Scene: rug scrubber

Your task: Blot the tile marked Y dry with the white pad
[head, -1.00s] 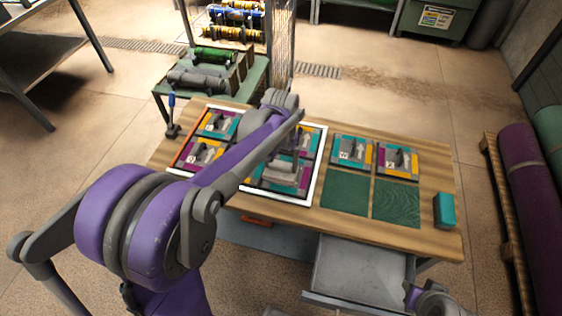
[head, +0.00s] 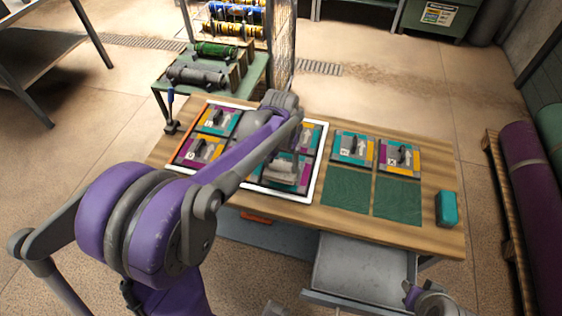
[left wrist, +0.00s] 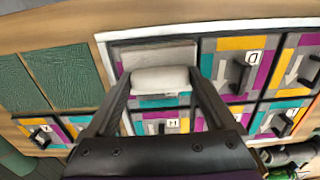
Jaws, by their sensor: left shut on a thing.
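My left gripper (left wrist: 163,88) is shut on the white pad (left wrist: 160,78), holding it by its rounded grip. The pad is over a tile (left wrist: 165,101) in the white-edged frame and hides most of it. In the head view the pad (head: 281,170) is at the front right of that frame, partly behind my forearm. I cannot tell whether it touches the tile. No label shows on the covered tile, and I cannot make out a Y. A tile marked D (left wrist: 237,65) and one marked H (left wrist: 162,122) are near the pad.
The white frame (head: 314,190) lies on the wooden table (head: 437,180). Two more tiles (head: 352,147) and two dark green squares (head: 397,202) lie to its right. A teal block (head: 446,209) stands near the right edge. A grey drawer (head: 362,270) juts out in front.

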